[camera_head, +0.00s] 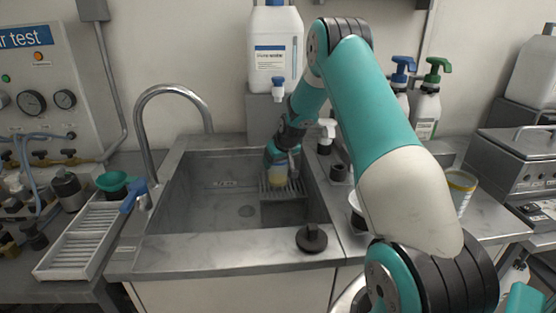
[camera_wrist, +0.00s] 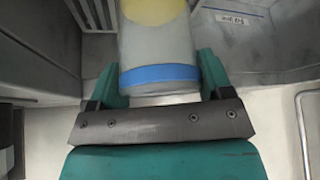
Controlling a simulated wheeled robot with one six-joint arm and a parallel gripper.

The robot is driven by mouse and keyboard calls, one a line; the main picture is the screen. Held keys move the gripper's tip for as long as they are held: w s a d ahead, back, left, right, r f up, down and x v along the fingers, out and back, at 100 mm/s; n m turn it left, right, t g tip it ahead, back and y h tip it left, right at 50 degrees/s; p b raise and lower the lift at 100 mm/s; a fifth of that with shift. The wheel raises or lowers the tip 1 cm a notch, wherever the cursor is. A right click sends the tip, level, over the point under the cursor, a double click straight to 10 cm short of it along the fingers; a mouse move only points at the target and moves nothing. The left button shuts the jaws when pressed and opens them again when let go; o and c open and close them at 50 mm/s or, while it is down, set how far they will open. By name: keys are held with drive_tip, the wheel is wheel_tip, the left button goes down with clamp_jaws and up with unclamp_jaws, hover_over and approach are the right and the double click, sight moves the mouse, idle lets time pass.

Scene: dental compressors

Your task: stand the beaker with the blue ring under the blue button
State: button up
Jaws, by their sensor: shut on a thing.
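The beaker with the blue ring (camera_wrist: 158,76) is between the two fingers of my gripper (camera_wrist: 160,88) in the wrist view. It is pale, with yellow farther up. In the head view the beaker (camera_head: 277,181) shows small and partly covered by my gripper (camera_head: 280,166), which is shut on it. It is over the slatted rack at the right of the sink; I cannot tell whether it touches the rack. A white jug (camera_head: 272,48) stands behind, above the beaker, with a small tap bearing a blue part (camera_head: 278,81), perhaps the blue button.
The slatted rack (camera_head: 285,190) sits in the steel sink (camera_head: 205,208). A curved faucet (camera_head: 146,120) stands at its left. A black plug (camera_head: 311,238) lies on the front rim. Bottles with blue (camera_head: 402,68) and green pumps (camera_head: 436,68) and a yellow-ringed beaker (camera_head: 461,184) are at right.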

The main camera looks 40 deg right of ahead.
drive_tip(key=shift+f, duration=0.15)
drive_tip(key=o, duration=1)
